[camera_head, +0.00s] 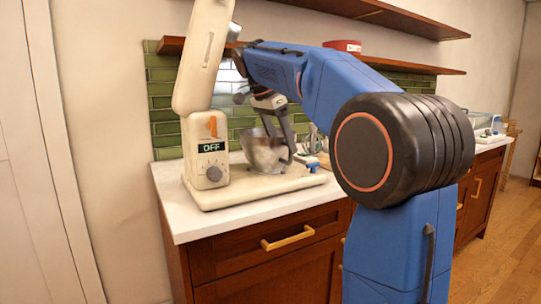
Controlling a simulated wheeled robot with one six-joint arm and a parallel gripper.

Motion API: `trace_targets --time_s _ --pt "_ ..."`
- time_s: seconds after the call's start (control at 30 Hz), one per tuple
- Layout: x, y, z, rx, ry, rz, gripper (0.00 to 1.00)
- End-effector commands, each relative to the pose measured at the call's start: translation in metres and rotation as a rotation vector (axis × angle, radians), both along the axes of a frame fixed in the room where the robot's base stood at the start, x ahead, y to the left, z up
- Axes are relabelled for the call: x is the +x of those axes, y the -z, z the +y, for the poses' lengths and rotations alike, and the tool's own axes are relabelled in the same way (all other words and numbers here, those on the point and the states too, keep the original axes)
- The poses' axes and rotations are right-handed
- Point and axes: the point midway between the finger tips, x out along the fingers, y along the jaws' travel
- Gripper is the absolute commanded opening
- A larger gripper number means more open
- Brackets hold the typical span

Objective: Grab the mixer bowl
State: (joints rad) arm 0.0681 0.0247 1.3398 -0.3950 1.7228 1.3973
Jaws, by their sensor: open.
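A cream stand mixer (208,150) stands on the white counter with its head raised and a dial marked OFF on its front. The shiny metal mixer bowl (262,152) rests on the mixer's base, to the right of the mixer's column. My gripper (279,136) reaches down over the right side of the bowl with its jaws open. One finger appears in front of the bowl's right side. I cannot tell whether the fingers touch the bowl or straddle its rim.
The white counter (184,222) has a free strip in front of the mixer. Wooden shelves hang above, and a red container (342,46) sits on the lower one. Green tiles (166,100) cover the wall behind. My blue arm hides much of the counter to the right.

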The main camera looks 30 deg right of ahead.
Motion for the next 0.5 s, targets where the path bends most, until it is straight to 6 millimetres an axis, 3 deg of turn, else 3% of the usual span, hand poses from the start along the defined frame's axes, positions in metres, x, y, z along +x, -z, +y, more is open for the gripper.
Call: trace_targets --time_s 0.2,0.47,0.5 --pt "0.0 0.019 -0.008 0.0 0.0 0.0 0.68" --pt "0.0 0.02 -0.008 0.0 0.0 -0.001 0.68" --pt "0.0 0.02 -0.008 0.0 0.0 -0.001 0.59"
